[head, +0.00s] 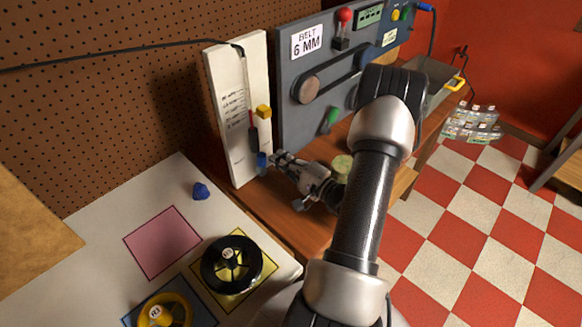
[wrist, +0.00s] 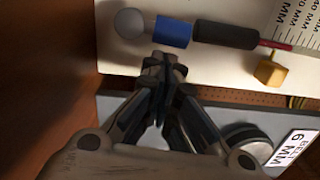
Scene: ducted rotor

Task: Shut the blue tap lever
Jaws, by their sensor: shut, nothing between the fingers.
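A blue cylindrical piece (head: 262,163) sits low on the white scale board, below a dark cylinder. It also shows in the wrist view (wrist: 173,31), between a grey ball and the dark cylinder. Another small blue handle-like piece (head: 425,7) is at the top right end of the grey panel. I cannot tell for certain which is the tap lever. My gripper (head: 279,157) is shut and empty beside the lower blue piece. In the wrist view the closed fingertips (wrist: 162,62) are just below it; contact is unclear.
The white scale board (head: 224,117) stands beside the grey belt panel (head: 290,75), which has a red-knobbed lever and a green lever. A yellow block (head: 264,111) sits on the scale. A blue lump (head: 201,190) and a black wheel (head: 231,263) are on the white table.

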